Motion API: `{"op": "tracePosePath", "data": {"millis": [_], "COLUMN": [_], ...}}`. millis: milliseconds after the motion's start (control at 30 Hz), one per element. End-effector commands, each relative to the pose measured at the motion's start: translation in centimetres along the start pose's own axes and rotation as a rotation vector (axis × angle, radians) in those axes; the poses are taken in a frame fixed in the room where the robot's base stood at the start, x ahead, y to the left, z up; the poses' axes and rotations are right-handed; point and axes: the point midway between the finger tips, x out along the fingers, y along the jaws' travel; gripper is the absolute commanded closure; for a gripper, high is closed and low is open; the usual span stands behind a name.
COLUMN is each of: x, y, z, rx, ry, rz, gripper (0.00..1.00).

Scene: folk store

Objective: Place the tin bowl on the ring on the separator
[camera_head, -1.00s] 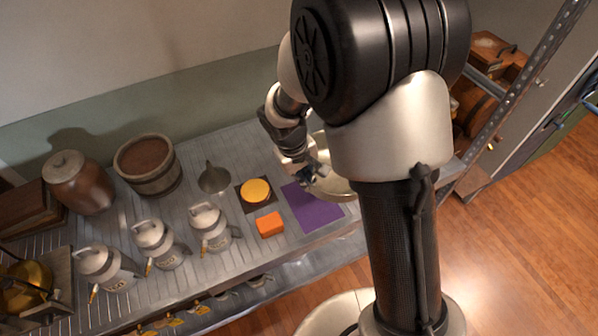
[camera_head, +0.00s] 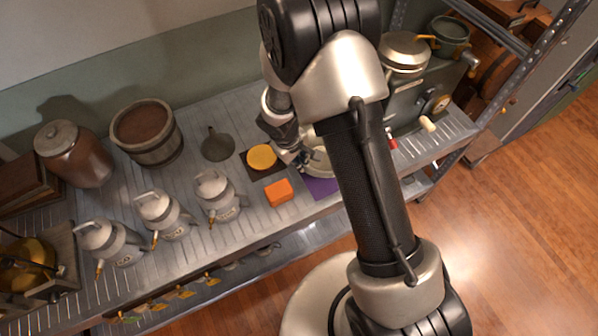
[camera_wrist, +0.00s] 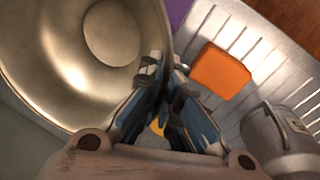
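The tin bowl (camera_wrist: 65,60) fills the left of the wrist view, its hollow side facing the camera. My gripper (camera_wrist: 166,70) is shut on its rim at the bowl's right side. In the head view the bowl (camera_head: 319,163) shows beside my gripper (camera_head: 303,161), over the purple mat (camera_head: 323,186), partly hidden by my arm. I cannot tell its height above the mat. A grey machine with a crank, probably the separator (camera_head: 402,107), stands to the right, partly behind my arm. Round metal vessels show at its top; I cannot clearly make out the ring.
An orange block (camera_head: 278,192) and a yellow disc (camera_head: 261,157) on a dark square lie left of the mat. Several grey cans, a funnel (camera_head: 217,146) and a wooden tub (camera_head: 147,134) stand farther left. A metal rack post (camera_head: 535,60) rises at the right.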

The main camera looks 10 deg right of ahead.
Motion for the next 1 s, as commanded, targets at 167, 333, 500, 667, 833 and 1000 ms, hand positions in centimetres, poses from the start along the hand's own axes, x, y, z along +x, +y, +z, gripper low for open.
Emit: {"op": "tracePosePath", "data": {"millis": [167,333,500,667,833,1000], "x": [1.1,3.6,4.7,4.5,4.9,4.9], "y": [-0.2,-0.9,-1.1,-1.1,-1.2,-1.2], "z": [-0.1,0.0,-0.1,-0.1,-0.1,0.0], "rx": [-0.001,-0.001,-0.001,0.000,0.000,0.000], "ry": [0.001,-0.001,0.001,0.001,0.001,0.000], "rz": [0.001,0.000,0.001,0.001,0.001,0.000], "gripper": [1.00,1.00,1.00,1.00,1.00,0.87]}}
